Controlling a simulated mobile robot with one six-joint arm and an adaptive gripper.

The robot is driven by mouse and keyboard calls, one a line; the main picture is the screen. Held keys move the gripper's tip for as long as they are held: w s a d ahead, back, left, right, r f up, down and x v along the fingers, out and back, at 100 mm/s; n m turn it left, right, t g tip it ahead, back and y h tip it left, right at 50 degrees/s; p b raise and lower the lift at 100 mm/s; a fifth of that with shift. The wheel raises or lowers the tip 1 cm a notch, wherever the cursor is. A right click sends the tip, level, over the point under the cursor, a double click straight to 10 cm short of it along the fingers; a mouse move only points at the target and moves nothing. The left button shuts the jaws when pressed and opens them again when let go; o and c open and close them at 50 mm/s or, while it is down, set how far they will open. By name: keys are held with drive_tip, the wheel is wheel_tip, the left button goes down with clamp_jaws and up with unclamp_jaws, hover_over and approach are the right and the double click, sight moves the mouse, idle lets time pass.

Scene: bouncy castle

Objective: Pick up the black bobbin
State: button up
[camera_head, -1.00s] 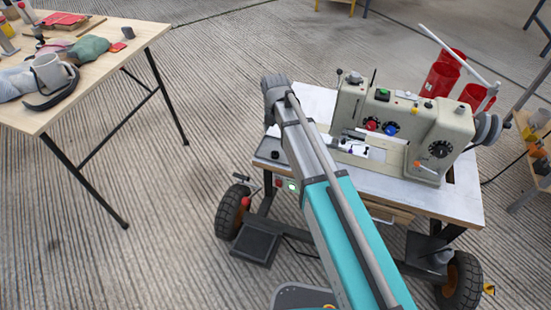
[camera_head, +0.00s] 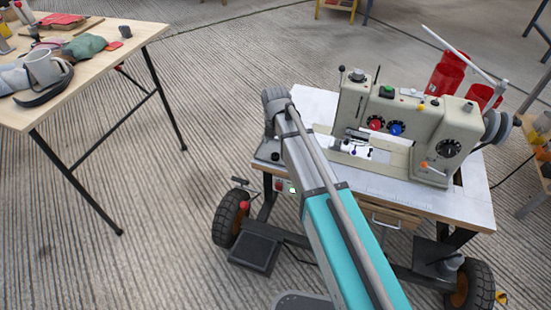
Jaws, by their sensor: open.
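A small black round piece (camera_head: 275,156), which may be the black bobbin, sits at the left front corner of the sewing table (camera_head: 440,202), just left of my arm. It is too small to tell for sure. The cream sewing machine (camera_head: 440,130) stands on that table, right of my arm. My arm reaches up from the bottom of the view, and its far joint is over the table's left end. My gripper cannot be made out; it is hidden behind or below the arm.
Red thread cones (camera_head: 446,75) stand behind the machine. The table has black wheels (camera_head: 230,216) below. A wooden workbench (camera_head: 95,70) with a grey mug (camera_head: 45,68) and tools is at the left. Ribbed floor between the two is clear. A shelf stands at the right edge.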

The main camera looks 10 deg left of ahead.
sight(275, 154)
drive_tip(key=shift+f, duration=0.1)
drive_tip(key=shift+s+f+b, duration=0.15)
drive_tip(key=shift+f+b, duration=2.35)
drive_tip(key=shift+b, duration=0.15)
drive_tip(key=c, duration=0.8)
